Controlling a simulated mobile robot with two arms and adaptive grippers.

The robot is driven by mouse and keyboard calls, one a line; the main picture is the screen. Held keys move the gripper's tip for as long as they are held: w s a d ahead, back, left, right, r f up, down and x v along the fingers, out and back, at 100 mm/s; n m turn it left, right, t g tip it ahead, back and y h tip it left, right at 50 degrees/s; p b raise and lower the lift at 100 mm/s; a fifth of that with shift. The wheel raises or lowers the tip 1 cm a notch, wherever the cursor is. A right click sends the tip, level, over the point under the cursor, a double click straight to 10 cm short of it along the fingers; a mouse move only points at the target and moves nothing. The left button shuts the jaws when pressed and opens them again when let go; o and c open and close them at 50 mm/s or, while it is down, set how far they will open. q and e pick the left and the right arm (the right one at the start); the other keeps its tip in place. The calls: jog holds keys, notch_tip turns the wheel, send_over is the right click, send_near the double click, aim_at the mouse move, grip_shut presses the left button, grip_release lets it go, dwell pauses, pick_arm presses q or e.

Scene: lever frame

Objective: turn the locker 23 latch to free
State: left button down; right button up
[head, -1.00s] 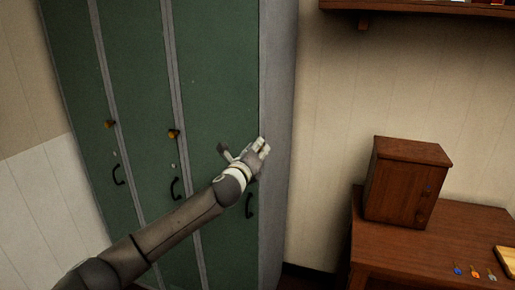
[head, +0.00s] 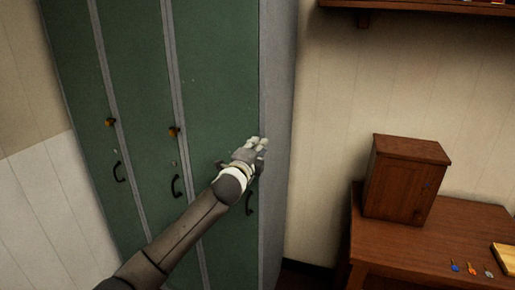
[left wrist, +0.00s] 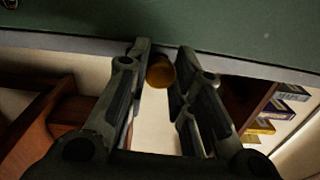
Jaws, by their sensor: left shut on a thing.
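A tall green locker (head: 215,75) has three doors side by side; no locker number is legible. My left gripper (head: 257,146) is at the right edge of the right door, above its dark handle (head: 250,203). In the left wrist view, my left gripper (left wrist: 163,58) has its fingers on both sides of an orange-brown latch knob (left wrist: 160,72) and is shut on it. The gripper hides this latch in the head view. Which way the latch is turned cannot be told. My right gripper is not in view.
Similar latch knobs sit on the left door (head: 110,122) and middle door (head: 174,131). To the right, a wooden desk (head: 400,262) carries a small wooden cabinet (head: 404,185) and several coloured keys (head: 472,268). A wall shelf (head: 430,6) is above.

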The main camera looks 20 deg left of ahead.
pick_arm(q)
jog(key=shift+f+n, duration=0.15)
jog(key=shift+n, duration=0.25)
jog(key=c, duration=1.2)
grip_release()
jog(key=shift+c, duration=0.2)
jog(key=s, duration=1.2)
jog(key=shift+a, duration=0.2)
